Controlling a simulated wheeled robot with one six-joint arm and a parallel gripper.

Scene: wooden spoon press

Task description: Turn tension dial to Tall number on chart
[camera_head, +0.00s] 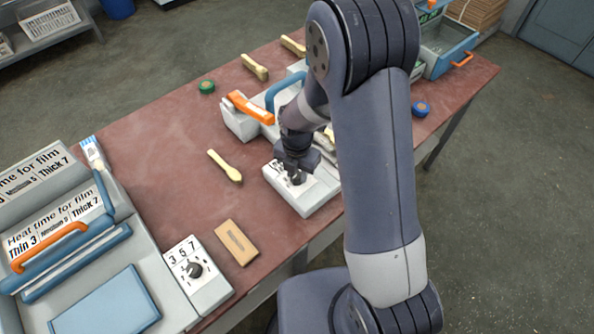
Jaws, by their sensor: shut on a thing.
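My gripper (297,177) points down onto a pale box (318,199) with a white printed face near the table's front edge. It is shut on the dial on that face. The dial is mostly hidden by my fingers, so its setting cannot be read. The printing on this face is mostly covered too. No chart with the word Tall is readable in this view; my arm hides part of the press behind the box.
At left, a heat-sealing machine (95,317) bears charts reading Thin 3 and Thick 7. A wooden block (236,242) and a wooden spoon (225,166) lie on the table (150,135). An orange-handled press part (250,107) stands behind my gripper.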

